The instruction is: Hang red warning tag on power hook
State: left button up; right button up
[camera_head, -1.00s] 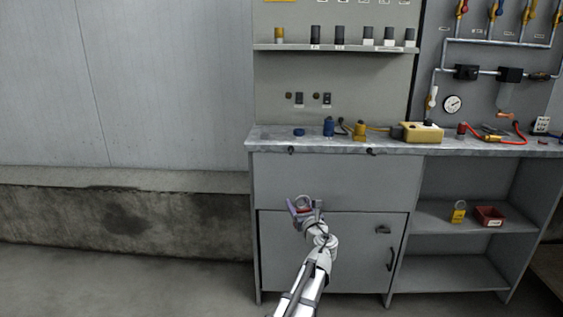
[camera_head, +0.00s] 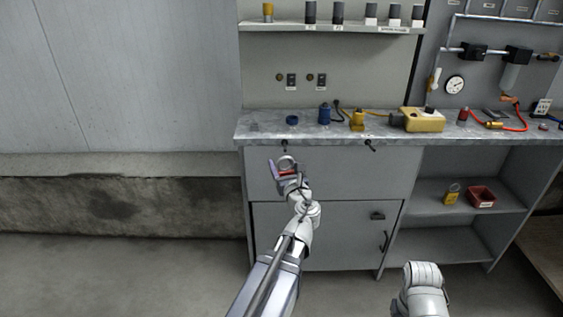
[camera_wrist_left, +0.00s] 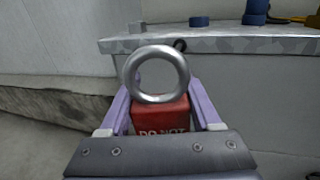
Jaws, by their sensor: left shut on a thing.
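My left gripper (camera_head: 284,168) is shut on the red warning tag (camera_wrist_left: 160,112), with white "DO NOT" lettering partly visible. A thick silver ring (camera_wrist_left: 156,74) stands up above the tag between the purple fingers. Two dark hooks are on the workbench's front edge: a left one (camera_head: 284,146) and a right one (camera_head: 370,145). I cannot tell from labels which is the power hook. The gripper is just below and in front of the left hook. That hook also shows in the left wrist view (camera_wrist_left: 180,45), behind the ring's upper right; the ring looks apart from it. My right gripper is out of view.
The grey workbench (camera_head: 265,128) carries a blue puck (camera_head: 292,120), blue and yellow connectors and a yellow box (camera_head: 423,119). A yellow padlock (camera_head: 452,195) and a red bin (camera_head: 481,197) sit on the lower right shelf. Floor left of the bench is clear.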

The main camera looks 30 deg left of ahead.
pick_arm(q)
jog(key=shift+w+a+f+b, duration=0.1)
jog(key=shift+w+a, duration=0.55)
jog(key=shift+w, duration=0.35)
jog(key=shift+w+a+f+b, duration=0.15)
jog(key=shift+w+a, duration=0.45)
jog(key=shift+w, duration=0.45)
jog(key=shift+w+a+f+b, duration=0.1)
jog(key=shift+w+a, duration=0.55)
jog(key=shift+w, duration=0.35)
jog(key=shift+w+a+r, duration=0.2)
jog(key=shift+w+a, duration=0.25)
jog(key=shift+w, duration=0.35)
jog(key=shift+w+a+f+b, duration=0.1)
jog(key=shift+w+a+b, duration=0.15)
jog(key=shift+w+b, duration=0.25)
jog(key=o, duration=1.2)
jog(key=shift+o, duration=0.9)
jog(key=shift+s, duration=0.1)
jog(key=shift+o, duration=0.5)
jog(key=v, duration=0.2)
jog(key=f+v, duration=0.1)
jog(key=v, duration=0.1)
jog(key=shift+s+d, duration=0.2)
jog(key=shift+s, duration=0.1)
send_near(282, 147)
jog(key=shift+s+d+f+p, duration=0.15)
jog(key=shift+s+p, duration=0.15)
jog(key=shift+s, duration=0.55)
